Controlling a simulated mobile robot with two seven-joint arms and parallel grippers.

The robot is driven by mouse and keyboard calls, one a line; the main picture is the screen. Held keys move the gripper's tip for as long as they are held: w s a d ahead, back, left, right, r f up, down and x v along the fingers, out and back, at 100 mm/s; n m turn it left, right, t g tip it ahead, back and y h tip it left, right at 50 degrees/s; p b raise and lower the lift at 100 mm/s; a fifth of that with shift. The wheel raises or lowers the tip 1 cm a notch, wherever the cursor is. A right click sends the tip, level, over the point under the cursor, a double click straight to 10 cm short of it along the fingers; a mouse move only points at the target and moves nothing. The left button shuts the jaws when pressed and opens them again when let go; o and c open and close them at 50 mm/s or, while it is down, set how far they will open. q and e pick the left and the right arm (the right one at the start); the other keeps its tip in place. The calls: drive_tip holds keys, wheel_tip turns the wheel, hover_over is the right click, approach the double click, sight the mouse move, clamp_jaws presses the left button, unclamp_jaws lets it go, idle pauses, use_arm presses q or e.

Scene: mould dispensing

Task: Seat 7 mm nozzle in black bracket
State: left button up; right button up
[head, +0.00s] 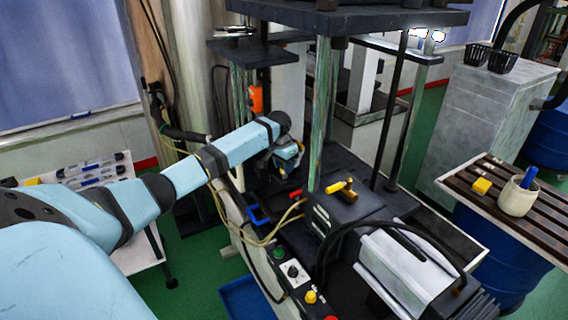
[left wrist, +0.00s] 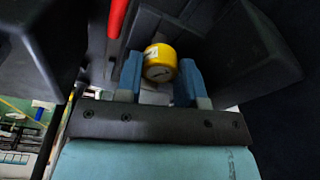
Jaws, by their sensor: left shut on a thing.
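My left gripper (head: 292,158) is at the dark press frame, beside its upright post. In the left wrist view, the blue fingers of the left gripper (left wrist: 158,82) are shut on a yellow cylinder with a white label, which I take to be the nozzle (left wrist: 158,66). The label's writing is too small to read. In the head view, a bit of yellow shows at the fingers. Dark blocky parts lie close around the nozzle in the left wrist view; I cannot tell which is the black bracket, or whether the nozzle touches it. My right gripper is not in view.
A red rod (left wrist: 118,16) is close to the left finger in the wrist view. The green-grey post (head: 320,115) stands right of my gripper. A black box with a yellow valve (head: 341,187) is in front. A slatted table (head: 520,222) stands at right.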

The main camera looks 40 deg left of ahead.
use_arm(q)
drive_tip(key=shift+s+d+f, duration=0.1)
drive_tip(key=shift+f, duration=0.15)
drive_tip(key=o, duration=1)
drive_tip(key=shift+r, duration=0.25)
drive_tip(key=shift+r, duration=0.1)
wheel_tip(320, 180, up, 14)
drive_tip(key=s+b, duration=0.2)
drive_tip(key=shift+f, duration=0.25)
drive_tip(key=shift+d, duration=0.1)
